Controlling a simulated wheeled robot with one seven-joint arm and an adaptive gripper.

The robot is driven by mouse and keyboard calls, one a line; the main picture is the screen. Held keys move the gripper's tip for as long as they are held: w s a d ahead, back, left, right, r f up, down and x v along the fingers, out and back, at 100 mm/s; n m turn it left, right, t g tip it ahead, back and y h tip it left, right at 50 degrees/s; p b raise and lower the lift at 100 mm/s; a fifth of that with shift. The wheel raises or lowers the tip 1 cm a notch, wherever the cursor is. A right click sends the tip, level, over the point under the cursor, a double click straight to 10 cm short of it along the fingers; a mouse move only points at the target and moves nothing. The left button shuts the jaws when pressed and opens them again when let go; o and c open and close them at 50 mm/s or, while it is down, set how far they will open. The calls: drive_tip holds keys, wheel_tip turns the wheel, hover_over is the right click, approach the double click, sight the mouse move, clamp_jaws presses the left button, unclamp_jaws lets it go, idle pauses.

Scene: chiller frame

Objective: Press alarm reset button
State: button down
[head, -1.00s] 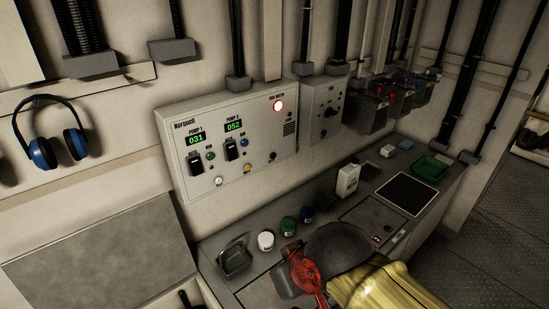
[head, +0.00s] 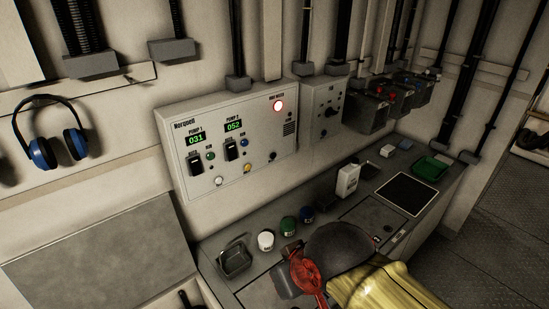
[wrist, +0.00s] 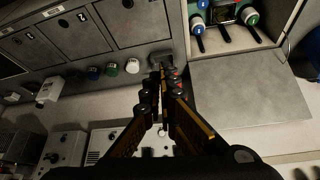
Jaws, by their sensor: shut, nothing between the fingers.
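In the wrist view, the panel (wrist: 105,140) appears upside down at the bottom, partly hidden behind my gripper. My gripper (wrist: 165,70) is shut and empty, apparently apart from the panel. In the head view my arm is low over the counter; its fingertips are not clear.
The counter below holds a dark tray (head: 235,260), white, green and blue jars (head: 307,214), a white bottle (head: 347,180) and a green tray (head: 431,168). A grey switch box (head: 323,108) adjoins the panel. Blue ear defenders (head: 45,150) hang at left. The space before the panel is clear.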

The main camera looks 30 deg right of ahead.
drive_tip(key=w+d+f+m+g, duration=0.2)
drive_tip(key=w+d+f+g, duration=0.15)
drive_tip(key=f, duration=0.45)
drive_tip(key=w+d+f+t+b, duration=0.1)
drive_tip(key=w+d+f, duration=0.2)
drive_tip(key=w, duration=0.4)
drive_tip(key=w+d+f+t+h, duration=0.1)
drive_tip(key=w+d+f+t, duration=0.1)
drive_tip(key=w+d+f, duration=0.35)
drive_tip(key=w+d+f+t+b, duration=0.1)
drive_tip(key=w+f, duration=0.1)
drive_tip(key=w, duration=0.6)
drive_tip(key=w+d+r+t+h, duration=0.2)
drive_tip(key=w+d+t+h, duration=0.15)
drive_tip(key=w+d, duration=0.5)
drive_tip(key=w+d+r+n+t+h, duration=0.1)
drive_tip(key=w+d+r+t+h, duration=0.1)
drive_tip(key=d+r, duration=0.3)
wheel_tip(320, 180, up, 4)
drive_tip(key=shift+w+f+t+h, duration=0.2)
drive_tip(key=shift+w+t+h, duration=0.2)
drive_tip(key=shift+w+h, duration=0.35)
drive_tip(key=shift+w, duration=0.15)
